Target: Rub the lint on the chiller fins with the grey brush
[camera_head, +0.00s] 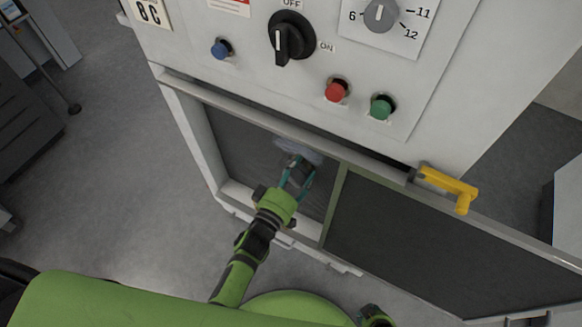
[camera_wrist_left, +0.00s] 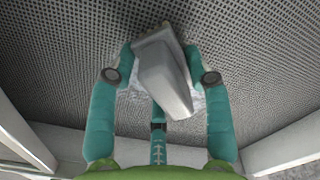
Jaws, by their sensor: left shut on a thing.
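In the head view the brush is small and mostly hidden by the fingers. The chiller fins (camera_head: 245,150) form a dark, finely perforated panel behind the left opening of the white machine; they fill the back of the left wrist view (camera_wrist_left: 60,75). A pale, fuzzy lint patch (camera_head: 298,150) lies on the fins just above the fingertips. It shows partly behind the brush (camera_wrist_left: 198,102). I cannot tell whether the brush touches it.
A green-edged dark panel (camera_head: 440,245) stands right of the opening, and a yellow handle (camera_head: 447,187) juts out at the upper right. Above are a black knob (camera_head: 291,38) and blue, red and green buttons. The opening's white side walls and lower ledge surround my gripper.

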